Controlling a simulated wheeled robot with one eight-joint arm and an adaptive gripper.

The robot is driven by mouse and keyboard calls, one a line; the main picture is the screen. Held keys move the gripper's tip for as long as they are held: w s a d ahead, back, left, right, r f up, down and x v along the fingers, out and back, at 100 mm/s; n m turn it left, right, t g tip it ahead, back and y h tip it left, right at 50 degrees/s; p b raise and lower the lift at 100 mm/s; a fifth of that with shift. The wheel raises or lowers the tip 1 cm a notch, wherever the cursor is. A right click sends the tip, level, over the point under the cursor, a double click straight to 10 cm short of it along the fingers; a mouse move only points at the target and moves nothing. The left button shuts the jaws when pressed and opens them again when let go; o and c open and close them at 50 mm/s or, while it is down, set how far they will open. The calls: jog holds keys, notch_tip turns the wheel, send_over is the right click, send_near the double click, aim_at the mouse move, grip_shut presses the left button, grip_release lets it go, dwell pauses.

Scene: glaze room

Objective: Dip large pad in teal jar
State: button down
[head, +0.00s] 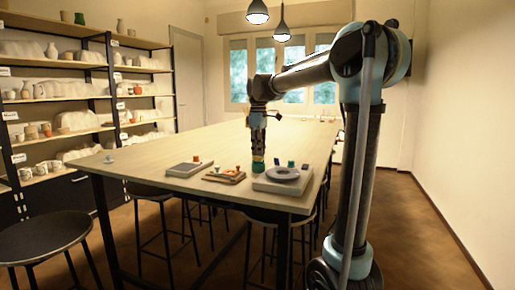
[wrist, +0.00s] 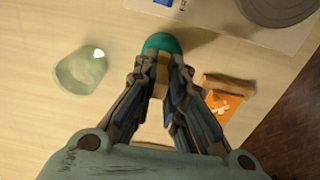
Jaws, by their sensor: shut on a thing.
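My gripper (head: 258,150) points down over the near part of the long table in the head view. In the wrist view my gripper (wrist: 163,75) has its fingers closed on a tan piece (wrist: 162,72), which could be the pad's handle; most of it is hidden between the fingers. A rounded teal thing (wrist: 161,43) shows just beyond the fingertips. In the head view a teal-green thing (head: 258,167) sits directly below the fingers, close to the slab. I cannot tell whether it is the teal jar or part of what I hold, nor whether they touch.
A pale slab (head: 283,185) with a grey disc (head: 283,174) stands right of my gripper. A wooden tray (head: 224,179) and grey board (head: 188,168) lie left. In the wrist view are a translucent greenish vessel (wrist: 82,71) and an orange piece (wrist: 226,107). The far table is mostly clear.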

jog(key=shift+s+f, duration=0.1)
jog(key=shift+f, duration=0.05)
jog(key=shift+f, duration=0.2)
dwell(0.3)
jog(key=shift+f, duration=0.2)
jog(key=shift+f, duration=0.6)
jog(key=shift+f, duration=0.25)
dwell(1.2)
jog(key=shift+r, duration=3)
jog(key=shift+d, duration=0.1)
